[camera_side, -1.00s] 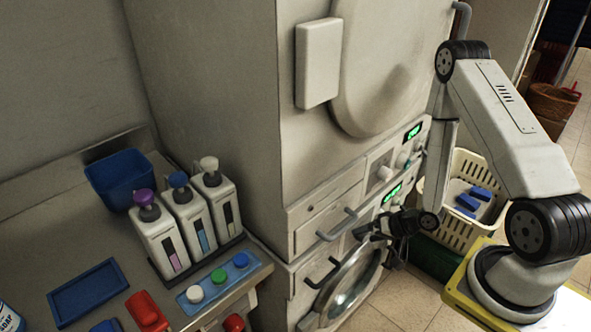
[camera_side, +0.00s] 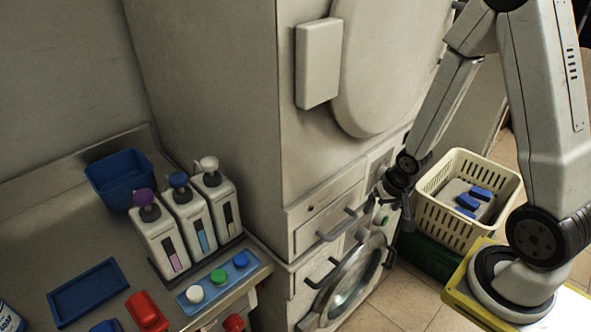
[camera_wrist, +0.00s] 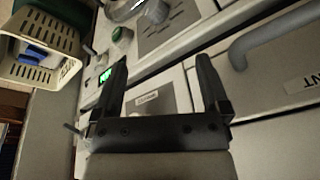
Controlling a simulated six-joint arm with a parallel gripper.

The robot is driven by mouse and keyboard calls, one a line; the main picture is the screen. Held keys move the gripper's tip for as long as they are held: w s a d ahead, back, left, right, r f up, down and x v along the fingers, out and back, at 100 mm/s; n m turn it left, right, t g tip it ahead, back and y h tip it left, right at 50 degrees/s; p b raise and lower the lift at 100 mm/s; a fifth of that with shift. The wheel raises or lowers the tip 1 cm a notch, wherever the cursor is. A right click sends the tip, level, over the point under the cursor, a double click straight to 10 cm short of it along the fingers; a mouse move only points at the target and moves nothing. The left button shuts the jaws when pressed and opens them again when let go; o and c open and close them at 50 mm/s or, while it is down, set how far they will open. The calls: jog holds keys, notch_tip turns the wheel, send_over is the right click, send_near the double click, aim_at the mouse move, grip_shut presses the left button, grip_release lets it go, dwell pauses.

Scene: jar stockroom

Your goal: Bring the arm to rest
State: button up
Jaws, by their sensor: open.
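My gripper (camera_side: 388,196) hangs in front of the machine's lower control panel, near the drawer handles, in the side view. In the wrist view its two black fingers (camera_wrist: 165,85) are spread apart with nothing between them. Beyond them are the panel, a green lit display (camera_wrist: 106,75) and a drawer front. In the side view the gripper looks small and dark, and I cannot tell whether it touches the panel.
The round door (camera_side: 352,282) is below my gripper. A cream basket (camera_side: 487,228) with blue blocks stands to the right. Dispensers (camera_side: 162,240), a blue bin (camera_side: 112,188) and coloured buttons (camera_side: 218,277) are on the left counter. Floor shows between machine and base.

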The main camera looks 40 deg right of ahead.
jog(key=a+r+n, duration=0.6)
jog(key=a+r, duration=0.3)
jog(key=r, duration=0.1)
jog(key=shift+s+a+r+n+y, duration=0.15)
jog(key=shift+s+n+y, duration=0.15)
jog(key=shift+s+y, duration=0.15)
